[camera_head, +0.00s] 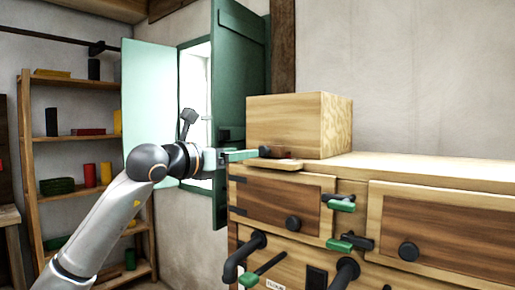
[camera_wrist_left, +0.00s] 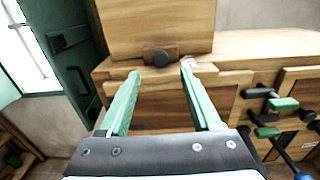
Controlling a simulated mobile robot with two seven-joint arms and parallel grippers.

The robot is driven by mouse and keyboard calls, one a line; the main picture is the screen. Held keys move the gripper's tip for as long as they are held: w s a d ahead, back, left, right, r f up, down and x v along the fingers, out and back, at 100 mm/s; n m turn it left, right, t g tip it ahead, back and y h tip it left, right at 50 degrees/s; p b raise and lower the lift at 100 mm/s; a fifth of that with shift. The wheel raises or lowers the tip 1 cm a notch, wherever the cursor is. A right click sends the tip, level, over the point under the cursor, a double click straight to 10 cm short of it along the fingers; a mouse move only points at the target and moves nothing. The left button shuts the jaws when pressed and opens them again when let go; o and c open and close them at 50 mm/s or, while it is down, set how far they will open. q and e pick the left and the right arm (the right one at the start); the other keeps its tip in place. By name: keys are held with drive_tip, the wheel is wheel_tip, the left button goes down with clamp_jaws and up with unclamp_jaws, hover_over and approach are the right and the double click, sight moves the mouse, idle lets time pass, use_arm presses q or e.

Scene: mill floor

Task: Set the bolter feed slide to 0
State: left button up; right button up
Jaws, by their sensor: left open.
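A pale wooden box (camera_head: 290,120) stands on the wooden cabinet (camera_head: 440,168); it also shows in the left wrist view (camera_wrist_left: 130,25). At its lower front is a small brown slide piece with a dark round knob (camera_wrist_left: 160,59). I take this as the bolter feed slide, but no label or scale on it is readable. My left gripper (camera_head: 258,154) is open, with its green fingers pointing at the knob. In the left wrist view, the knob lies just beyond and between the fingertips (camera_wrist_left: 160,72), apparently untouched. My right gripper is not in view.
Green-handled levers (camera_head: 341,203) and dark drawer knobs (camera_head: 409,251) stick out of the cabinet front. A green shutter (camera_head: 240,70) stands open by the window, left of the box. A shelf (camera_head: 75,138) with coloured items is at the far left.

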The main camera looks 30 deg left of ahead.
sight(262, 150)
use_arm(q)
drive_tip(key=w, duration=0.2)
drive_tip(key=w+p, duration=0.1)
drive_tip(key=w, duration=0.4)
drive_tip(key=shift+d, duration=0.3)
clamp_jaws()
idle(1.0)
